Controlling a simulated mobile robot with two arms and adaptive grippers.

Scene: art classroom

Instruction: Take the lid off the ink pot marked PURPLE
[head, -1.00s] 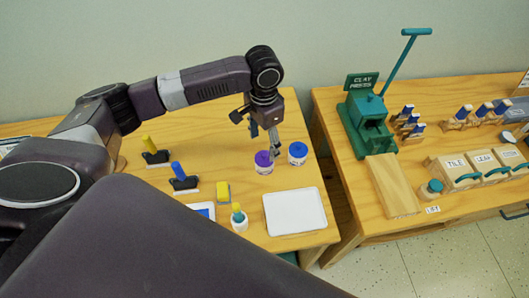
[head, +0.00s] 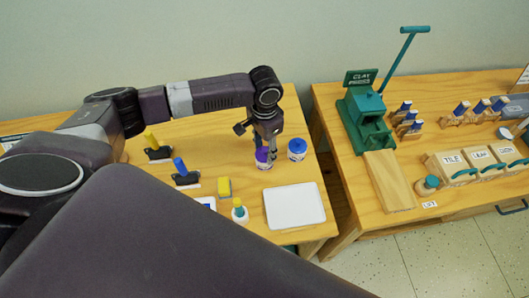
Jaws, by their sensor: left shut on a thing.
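The ink pot with the purple lid (head: 262,154) stands upright on the left table, and its white body shows below the lid. The writing on its label is too small to read. My left gripper (head: 267,148) points down over this pot and is shut on the purple lid, partly hiding it. The lid appears to sit on the pot; I cannot see any gap. My right gripper is not in view.
A blue-lidded pot (head: 297,149) stands close to the right of the purple one. A white tray (head: 294,206) lies in front with bare room on it. Stamps, a yellow block (head: 224,187) and a small bottle (head: 239,212) are nearer. A clay press (head: 365,113) is on the right table.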

